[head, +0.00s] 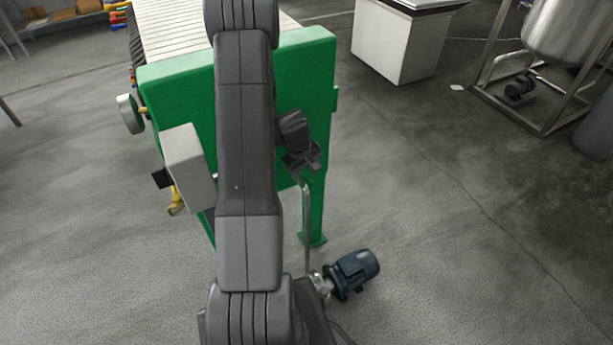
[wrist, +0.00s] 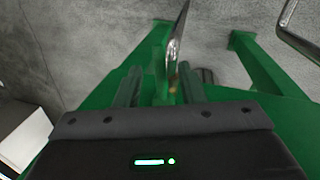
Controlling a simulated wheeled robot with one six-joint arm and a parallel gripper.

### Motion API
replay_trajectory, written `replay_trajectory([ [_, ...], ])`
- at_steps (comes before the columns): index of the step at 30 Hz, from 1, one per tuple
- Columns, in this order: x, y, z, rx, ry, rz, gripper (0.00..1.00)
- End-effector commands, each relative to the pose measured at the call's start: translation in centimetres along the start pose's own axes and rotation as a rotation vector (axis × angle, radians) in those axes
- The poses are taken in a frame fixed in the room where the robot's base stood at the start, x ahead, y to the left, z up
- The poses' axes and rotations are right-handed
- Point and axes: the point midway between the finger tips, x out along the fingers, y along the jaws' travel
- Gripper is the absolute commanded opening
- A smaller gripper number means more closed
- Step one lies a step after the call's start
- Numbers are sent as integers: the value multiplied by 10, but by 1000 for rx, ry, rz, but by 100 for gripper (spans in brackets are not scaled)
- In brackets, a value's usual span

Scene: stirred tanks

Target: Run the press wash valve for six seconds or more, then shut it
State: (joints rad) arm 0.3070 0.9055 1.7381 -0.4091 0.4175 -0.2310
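The green press (head: 290,80) stands ahead of me, its pale plates (head: 180,35) running away at the back. My gripper (head: 300,155) is at the right part of its green end, partly hidden behind my arm. In the wrist view my gripper's two fingers (wrist: 160,88) stand apart with a gap between them. A shiny metal lever-like piece (wrist: 178,40) shows just beyond and between the fingers; I cannot tell whether they touch it or whether it is the wash valve's handle. My arm hides much of the press end.
A grey box (head: 188,165) and a yellow fitting (head: 175,203) are at the press's left. A thin pipe (head: 306,230) runs down to a blue motor pump (head: 352,272) on the floor. A white cabinet (head: 400,42) and a framed steel tank (head: 565,30) stand at right.

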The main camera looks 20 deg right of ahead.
Motion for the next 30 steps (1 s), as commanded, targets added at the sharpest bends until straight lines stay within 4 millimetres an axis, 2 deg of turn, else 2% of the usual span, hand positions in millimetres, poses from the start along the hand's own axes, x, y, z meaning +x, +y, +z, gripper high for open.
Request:
replay_trajectory([
  [5,13,0,0,2,0,-1,36],
  [14,14,0,0,1,0,0,36],
  [20,14,0,0,1,0,0,0],
  [30,14,1,0,-14,3,-1,0],
])
